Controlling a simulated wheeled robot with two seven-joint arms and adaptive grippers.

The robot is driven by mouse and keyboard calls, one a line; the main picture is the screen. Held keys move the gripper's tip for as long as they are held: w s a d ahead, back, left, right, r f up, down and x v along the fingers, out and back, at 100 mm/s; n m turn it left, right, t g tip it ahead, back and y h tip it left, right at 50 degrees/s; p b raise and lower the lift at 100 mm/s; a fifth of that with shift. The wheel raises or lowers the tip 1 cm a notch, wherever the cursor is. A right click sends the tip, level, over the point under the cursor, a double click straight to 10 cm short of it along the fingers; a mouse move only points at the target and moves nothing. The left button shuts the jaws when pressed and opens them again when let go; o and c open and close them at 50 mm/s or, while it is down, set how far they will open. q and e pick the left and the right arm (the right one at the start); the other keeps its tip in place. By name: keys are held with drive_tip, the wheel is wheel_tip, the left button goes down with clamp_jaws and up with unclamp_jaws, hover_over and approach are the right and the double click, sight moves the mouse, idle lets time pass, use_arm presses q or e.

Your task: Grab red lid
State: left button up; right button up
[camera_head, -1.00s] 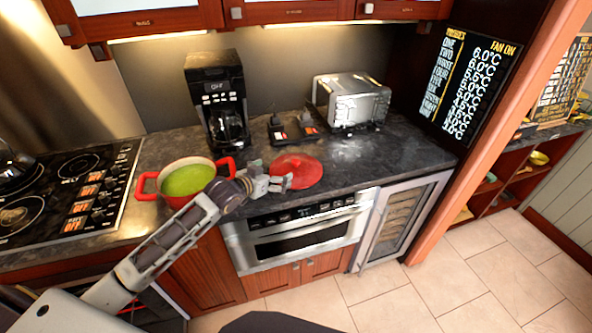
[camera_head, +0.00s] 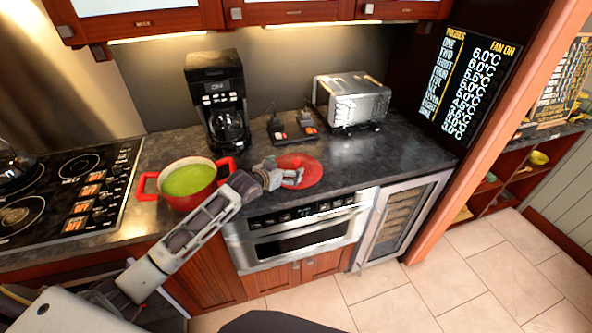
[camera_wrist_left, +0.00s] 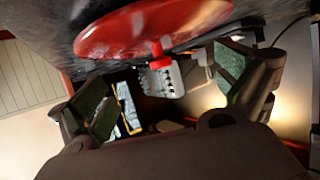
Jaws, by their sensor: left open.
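The red lid (camera_head: 309,172) lies on the dark countertop, to the right of the red pot. My left gripper (camera_head: 292,178) is open at the lid's left part and hides some of it in the head view. In the left wrist view the lid (camera_wrist_left: 120,32) is at the top, with its red knob (camera_wrist_left: 158,58) pointing toward the space between the open fingers (camera_wrist_left: 165,85). The fingers are apart on both sides and hold nothing. The red pot (camera_head: 170,200) holds green soup and stands left of the gripper. My right gripper is not in view.
A coffee maker (camera_head: 218,105) and a toaster (camera_head: 352,102) stand at the back of the counter (camera_head: 410,150). Small dark items with red parts (camera_head: 293,127) lie behind the lid. The counter is clear to the right. A stove (camera_head: 75,185) is on the left.

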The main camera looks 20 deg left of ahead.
sight(294, 165)
use_arm(q)
drive_tip(key=shift+w, duration=0.1)
idle(0.3)
drive_tip(key=shift+r+p+x, duration=0.2)
drive_tip(key=shift+p+x, duration=0.15)
drive_tip(key=shift+x, duration=2.25)
drive_tip(key=shift+f, duration=0.2)
clamp_jaws()
drive_tip(key=shift+r, duration=0.1)
